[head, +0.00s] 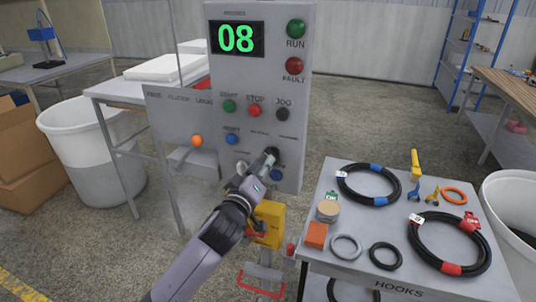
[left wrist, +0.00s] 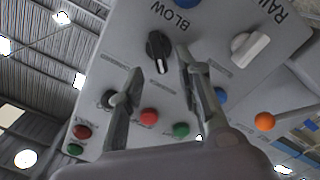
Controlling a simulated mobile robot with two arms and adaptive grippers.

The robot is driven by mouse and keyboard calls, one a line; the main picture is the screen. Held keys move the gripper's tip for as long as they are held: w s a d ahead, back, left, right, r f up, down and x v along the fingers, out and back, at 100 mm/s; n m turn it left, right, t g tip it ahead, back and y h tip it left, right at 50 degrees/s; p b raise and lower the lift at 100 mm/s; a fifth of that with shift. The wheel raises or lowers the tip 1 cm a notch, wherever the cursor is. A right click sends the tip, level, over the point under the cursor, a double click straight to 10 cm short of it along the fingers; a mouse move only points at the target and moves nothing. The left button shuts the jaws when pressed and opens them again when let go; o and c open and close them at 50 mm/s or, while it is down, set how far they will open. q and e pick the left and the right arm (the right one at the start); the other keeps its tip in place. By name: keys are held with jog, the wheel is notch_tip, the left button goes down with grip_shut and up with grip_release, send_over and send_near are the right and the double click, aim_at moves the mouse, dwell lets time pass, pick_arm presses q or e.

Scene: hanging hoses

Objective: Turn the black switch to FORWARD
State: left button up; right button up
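The black switch (left wrist: 157,50) is a dark rotary knob with a white mark, on the grey control panel (head: 227,105). In the left wrist view, which shows the panel upside down, its white-marked end points down. My left gripper (left wrist: 160,68) is open, with one finger on each side of the knob's near end; I cannot tell whether they touch it. In the head view my left gripper (head: 268,161) reaches the lower panel and partly covers the dark knob (head: 273,152). The labels around the switch are too small to read. My right gripper is not in view.
A white switch (left wrist: 248,47) and a blue button (left wrist: 221,95) sit near the black switch. An orange ball (head: 197,141) sticks out left of the panel. A yellow box (head: 270,222) is below my arm. A hose-covered table (head: 330,185) stands at right.

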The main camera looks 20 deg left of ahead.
pick_arm(q)
jog(key=shift+w+d+p, duration=0.15)
jog(key=shift+w+p, duration=0.15)
jog(key=shift+w, duration=2)
grip_shut()
